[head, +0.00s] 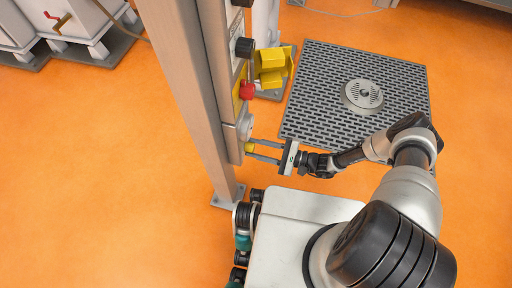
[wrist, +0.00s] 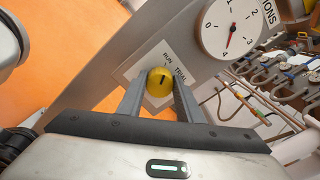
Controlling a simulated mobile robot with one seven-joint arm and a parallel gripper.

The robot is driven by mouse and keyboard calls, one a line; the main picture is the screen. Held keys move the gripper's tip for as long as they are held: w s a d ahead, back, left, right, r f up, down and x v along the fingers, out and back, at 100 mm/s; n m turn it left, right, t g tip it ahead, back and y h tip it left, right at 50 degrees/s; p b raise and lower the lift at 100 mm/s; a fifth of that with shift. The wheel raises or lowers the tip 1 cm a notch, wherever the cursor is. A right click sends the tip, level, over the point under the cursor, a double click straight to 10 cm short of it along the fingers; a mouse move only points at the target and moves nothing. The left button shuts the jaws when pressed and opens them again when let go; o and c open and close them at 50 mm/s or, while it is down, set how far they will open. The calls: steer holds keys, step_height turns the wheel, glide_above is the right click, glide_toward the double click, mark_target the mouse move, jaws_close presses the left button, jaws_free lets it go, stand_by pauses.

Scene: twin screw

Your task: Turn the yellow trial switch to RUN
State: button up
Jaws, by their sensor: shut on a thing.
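The yellow trial switch (wrist: 160,82) is a round knob with a dark line across its face. It sits on a pale plate (wrist: 134,80) with the printed words RUN and TRIAL above it. I cannot tell for certain which word the line points at. In the head view the knob (head: 249,147) shows low on the panel post. My gripper (head: 264,153) reaches in from the right, level with it. In the wrist view my gripper's two fingers (wrist: 158,97) are closed on the knob's sides, one on each side.
A white dial gauge (wrist: 231,28) sits beside the switch plate. Above it in the head view are a red button (head: 247,90), a black knob (head: 244,47) and yellow flaps (head: 272,66). Pipes and valves (wrist: 270,80) stand right in the wrist view. A floor grate (head: 320,90) lies behind my arm.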

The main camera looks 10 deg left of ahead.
steer(key=o, duration=1)
steer(key=shift+o, duration=0.2)
steer(key=s+d+p, duration=0.1)
steer(key=d, duration=1.6)
steer(key=shift+s+d, duration=0.2)
steer(key=shift+d, duration=0.05)
